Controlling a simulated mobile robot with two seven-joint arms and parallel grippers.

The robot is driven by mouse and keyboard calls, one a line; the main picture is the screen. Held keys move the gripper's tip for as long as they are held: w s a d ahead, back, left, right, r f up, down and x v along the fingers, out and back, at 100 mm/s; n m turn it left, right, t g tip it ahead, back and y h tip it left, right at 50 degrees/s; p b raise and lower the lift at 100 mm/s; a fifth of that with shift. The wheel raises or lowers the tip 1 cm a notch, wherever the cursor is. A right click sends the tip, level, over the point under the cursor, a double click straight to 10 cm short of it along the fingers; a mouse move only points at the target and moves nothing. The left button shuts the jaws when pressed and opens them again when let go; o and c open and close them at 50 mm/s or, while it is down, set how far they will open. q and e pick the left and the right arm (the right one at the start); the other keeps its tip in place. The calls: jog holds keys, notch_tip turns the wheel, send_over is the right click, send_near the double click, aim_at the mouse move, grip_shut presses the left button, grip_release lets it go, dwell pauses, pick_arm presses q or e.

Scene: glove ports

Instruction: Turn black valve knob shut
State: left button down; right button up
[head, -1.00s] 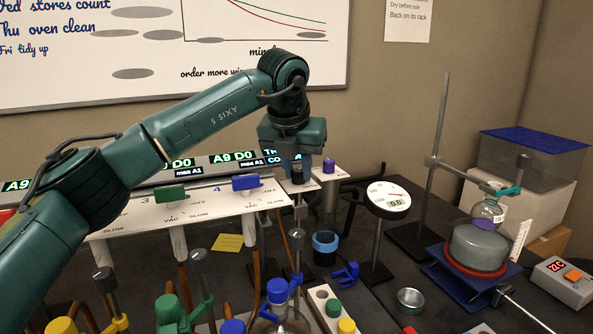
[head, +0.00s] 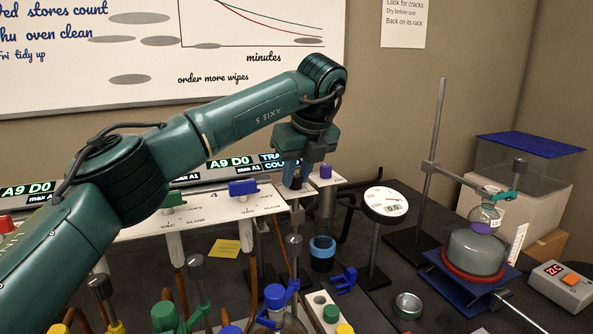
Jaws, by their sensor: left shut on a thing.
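The black valve knob (head: 295,186) sits near the right end of the white valve panel (head: 215,212), mostly hidden by the gripper. My left gripper (head: 297,180) reaches down from above with its fingers closed around the knob. The panel also carries a blue knob (head: 243,188) and a green knob (head: 173,200) to the left, and a purple knob (head: 326,171) just to the right. The marks beside the black knob are covered, so its exact angle is hard to read. My right gripper is not in view.
A round dial gauge (head: 386,204) stands right of the panel. Farther right, a flask (head: 480,245) is held by a clamp stand (head: 432,150) over a blue platform. Coloured-cap glassware stands in front. A blue clip (head: 345,281) and a metal dish (head: 407,305) lie on the dark bench.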

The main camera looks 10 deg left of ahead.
pick_arm(q)
jog(key=shift+n, duration=0.4)
jog(key=c, duration=1.5)
grip_release()
jog(key=shift+r, duration=0.1)
jog(key=v, duration=1.3)
jog(key=shift+d+p, duration=0.2)
jog(key=shift+p, duration=0.25)
